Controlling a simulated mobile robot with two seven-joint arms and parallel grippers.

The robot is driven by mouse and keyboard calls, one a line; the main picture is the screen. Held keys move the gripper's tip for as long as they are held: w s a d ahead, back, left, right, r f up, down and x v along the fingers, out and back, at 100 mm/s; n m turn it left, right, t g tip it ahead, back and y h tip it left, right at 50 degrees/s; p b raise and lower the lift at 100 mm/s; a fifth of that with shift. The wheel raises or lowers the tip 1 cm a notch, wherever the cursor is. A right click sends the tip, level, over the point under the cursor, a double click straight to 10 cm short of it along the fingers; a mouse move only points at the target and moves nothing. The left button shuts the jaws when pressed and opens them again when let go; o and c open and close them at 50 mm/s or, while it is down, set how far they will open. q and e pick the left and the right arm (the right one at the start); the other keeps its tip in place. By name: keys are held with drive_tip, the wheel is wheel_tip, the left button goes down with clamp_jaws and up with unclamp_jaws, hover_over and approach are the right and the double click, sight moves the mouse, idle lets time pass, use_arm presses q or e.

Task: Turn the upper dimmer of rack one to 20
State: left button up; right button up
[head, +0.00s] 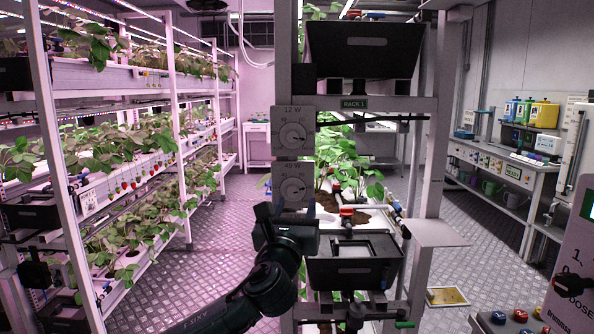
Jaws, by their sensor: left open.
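The upper dimmer (293,135) is a round dial on a grey box on the rack's front post, with a display above it that seems to read 12 W. The lower dimmer (293,188) sits just below on the same post, its reading too small to be sure of. My right gripper is not in view.
A black tray (362,72) sits high on the rack and a black box (352,272) lower down. Plant racks (180,100) stand at left. A bench (500,160) with bottles and a dosing panel (572,290) are at right. The floor (215,260) between racks is clear.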

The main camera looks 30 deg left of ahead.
sight(293, 139)
use_arm(q)
wheel_tip(293, 139, up, 6)
drive_tip(key=a+m+y, duration=0.1)
drive_tip(key=a+y, duration=0.1)
drive_tip(key=y, duration=0.1)
drive_tip(key=shift+t+h, duration=0.3)
drive_tip(key=shift+h, duration=0.1)
drive_tip(key=p+x, duration=0.3)
drive_tip(key=x, duration=0.9)
drive_tip(key=shift+a+r, duration=0.1)
drive_tip(key=shift+r, duration=0.1)
drive_tip(key=c, duration=1)
